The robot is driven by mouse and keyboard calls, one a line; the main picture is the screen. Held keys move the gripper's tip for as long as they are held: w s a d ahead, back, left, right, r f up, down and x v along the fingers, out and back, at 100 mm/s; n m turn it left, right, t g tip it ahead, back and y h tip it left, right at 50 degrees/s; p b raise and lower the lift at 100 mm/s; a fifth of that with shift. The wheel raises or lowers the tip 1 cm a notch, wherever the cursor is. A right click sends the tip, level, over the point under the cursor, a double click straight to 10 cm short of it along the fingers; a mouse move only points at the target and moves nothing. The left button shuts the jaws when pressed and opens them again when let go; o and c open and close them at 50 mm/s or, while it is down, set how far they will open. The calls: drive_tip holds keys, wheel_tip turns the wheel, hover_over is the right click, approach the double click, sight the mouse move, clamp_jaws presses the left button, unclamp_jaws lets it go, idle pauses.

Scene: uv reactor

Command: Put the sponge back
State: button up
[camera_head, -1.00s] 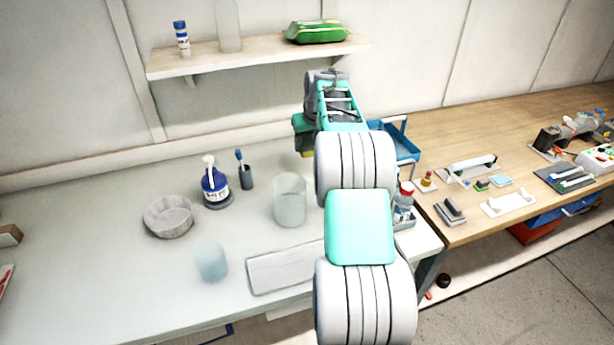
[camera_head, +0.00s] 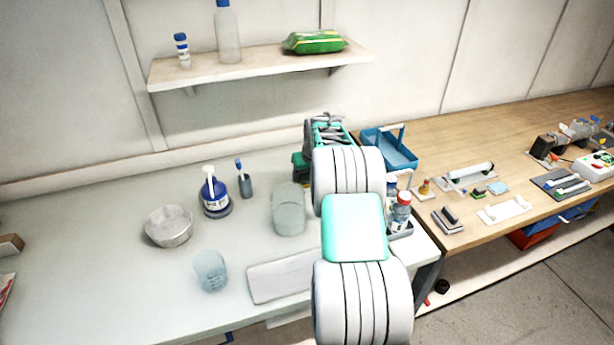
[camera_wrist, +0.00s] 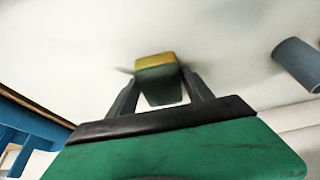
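The sponge (camera_wrist: 156,62), yellow with a dark green side, is between the two dark fingers of my gripper (camera_wrist: 158,84) in the wrist view. The fingers are shut on its sides. Pale tabletop fills the view behind it; I cannot tell whether the sponge touches it. In the head view my arm hides the sponge and fingertips. Only a green part of my gripper shows there, low over the back of the white table (camera_head: 110,275), right of the glass beaker (camera_head: 289,210). I cannot make out a sponge holder.
A white tray (camera_head: 284,277) lies in front. A blue caddy (camera_head: 388,150) stands right. A shelf (camera_head: 250,70) is above.

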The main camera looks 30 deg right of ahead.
drive_tip(key=shift+o, duration=1.2)
drive_tip(key=shift+r, duration=0.2)
drive_tip(key=b+v, duration=0.2)
drive_tip(key=v, duration=0.9)
drive_tip(key=s+a+r, duration=0.3)
drive_tip(key=a+r, duration=0.1)
drive_tip(key=a, duration=0.5)
drive_tip(key=s+a+n, duration=0.2)
drive_tip(key=s+a, duration=0.6)
drive_tip(key=a, duration=0.5)
drive_tip(key=s+a+f, duration=0.2)
drive_tip(key=s+a, duration=0.2)
drive_tip(key=s, duration=0.3)
drive_tip(key=s+a+f+n+y, duration=0.1)
drive_tip(key=s+a+f, duration=0.1)
drive_tip(key=s+a, duration=0.2)
drive_tip(key=s, duration=0.3)
drive_tip(key=shift+f+g, duration=0.25)
drive_tip(key=shift+g, duration=0.15)
